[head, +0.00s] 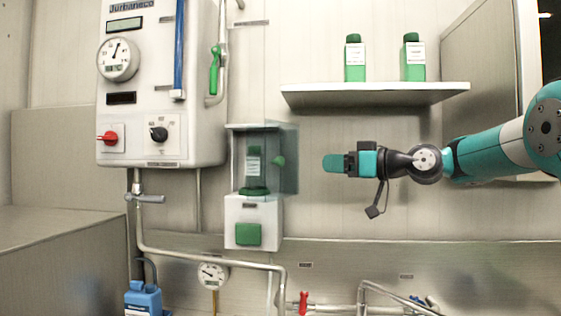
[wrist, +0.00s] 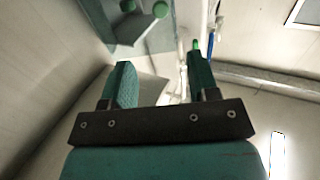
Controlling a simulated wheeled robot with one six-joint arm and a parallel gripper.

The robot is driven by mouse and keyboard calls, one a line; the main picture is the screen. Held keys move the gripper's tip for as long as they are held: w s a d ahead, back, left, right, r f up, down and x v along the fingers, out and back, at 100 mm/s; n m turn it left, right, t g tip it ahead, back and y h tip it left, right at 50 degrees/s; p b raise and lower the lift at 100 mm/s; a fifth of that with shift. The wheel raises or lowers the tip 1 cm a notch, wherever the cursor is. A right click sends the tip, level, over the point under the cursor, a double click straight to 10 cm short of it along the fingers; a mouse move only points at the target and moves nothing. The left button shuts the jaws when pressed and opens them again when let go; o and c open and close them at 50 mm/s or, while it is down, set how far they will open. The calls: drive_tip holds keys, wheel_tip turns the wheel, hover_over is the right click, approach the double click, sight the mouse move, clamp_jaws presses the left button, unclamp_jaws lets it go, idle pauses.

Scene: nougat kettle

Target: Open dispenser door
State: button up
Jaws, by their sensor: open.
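The dispenser (head: 253,214) is a white box on the wall with a see-through upper case. A green bottle with a white label (head: 254,164) stands inside, behind the clear panel. My gripper (head: 330,163) is to the right of the dispenser, at about knob height, apart from it and pointing left. In the wrist view my gripper (wrist: 159,57) is open, with nothing between its two teal fingers.
A white shelf (head: 375,95) with two green bottles is above my gripper. A large white boiler panel (head: 160,85) with gauge and knobs hangs left of the dispenser. Pipes (head: 220,262) run below. The wall between gripper and dispenser is clear.

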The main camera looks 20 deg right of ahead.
sight(282, 162)
drive_tip(key=p+x, duration=0.7)
drive_tip(key=x, duration=0.8)
drive_tip(key=shift+s+a+r, duration=0.1)
drive_tip(key=shift+s, duration=0.05)
drive_tip(key=shift+w+a+p, duration=0.2)
drive_tip(key=shift+w+p, duration=0.05)
drive_tip(key=shift+p, duration=0.05)
drive_tip(key=shift+c, duration=0.5)
clamp_jaws()
